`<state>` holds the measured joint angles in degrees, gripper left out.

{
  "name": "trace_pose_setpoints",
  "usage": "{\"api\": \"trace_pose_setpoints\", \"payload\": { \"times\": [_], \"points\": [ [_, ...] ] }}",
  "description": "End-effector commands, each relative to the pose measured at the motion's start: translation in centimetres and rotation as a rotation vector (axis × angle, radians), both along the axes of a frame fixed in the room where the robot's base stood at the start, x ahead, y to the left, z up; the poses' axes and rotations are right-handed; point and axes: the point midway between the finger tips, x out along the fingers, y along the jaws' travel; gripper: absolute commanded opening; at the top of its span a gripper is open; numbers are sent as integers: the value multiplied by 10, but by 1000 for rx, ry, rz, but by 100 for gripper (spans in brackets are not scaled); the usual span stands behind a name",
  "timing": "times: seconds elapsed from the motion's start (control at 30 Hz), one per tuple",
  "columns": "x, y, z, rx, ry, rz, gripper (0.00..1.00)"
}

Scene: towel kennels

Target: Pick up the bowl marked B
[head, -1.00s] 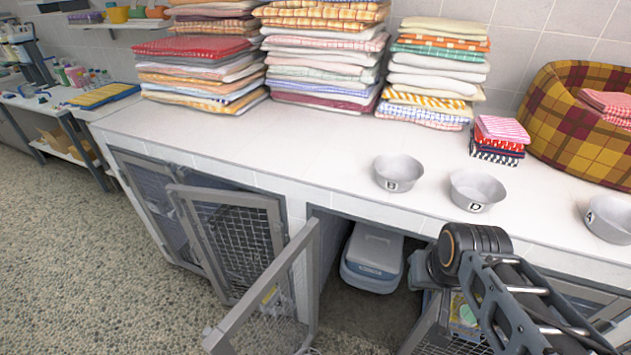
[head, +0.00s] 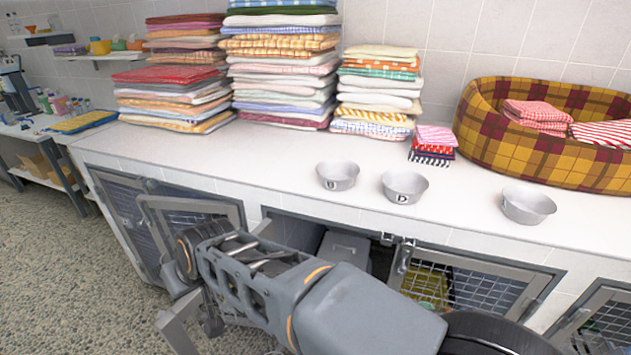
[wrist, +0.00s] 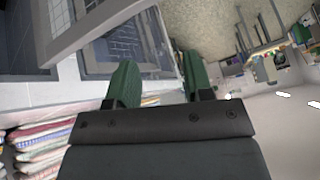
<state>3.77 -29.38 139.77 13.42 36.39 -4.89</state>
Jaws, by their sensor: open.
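Three grey metal bowls stand in a row on the white counter in the head view. The left bowl (head: 338,176) has a small label that is hard to read now; it looked like B a second ago. The right bowl (head: 527,206) shows no readable letter now. My gripper (wrist: 160,85) is open and empty in the wrist view, its two green fingers apart. It points away from the bowls, towards kennel doors and floor. No bowl shows in the wrist view.
Tall stacks of folded towels (head: 280,70) line the back of the white counter (head: 270,165). A plaid pet bed (head: 490,140) stands at the right, small folded cloths (head: 434,145) beside it. Open kennel doors (head: 190,215) stick out below the counter. Counter around the bowls is clear.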

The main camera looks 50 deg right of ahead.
Motion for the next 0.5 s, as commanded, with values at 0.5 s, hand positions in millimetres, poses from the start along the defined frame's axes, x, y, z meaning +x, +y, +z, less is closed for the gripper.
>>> {"api": "trace_pose_setpoints", "payload": {
  "times": [0.5],
  "points": [
    [66, -279, 95, -24, -965, -1386, 47]
  ]
}}
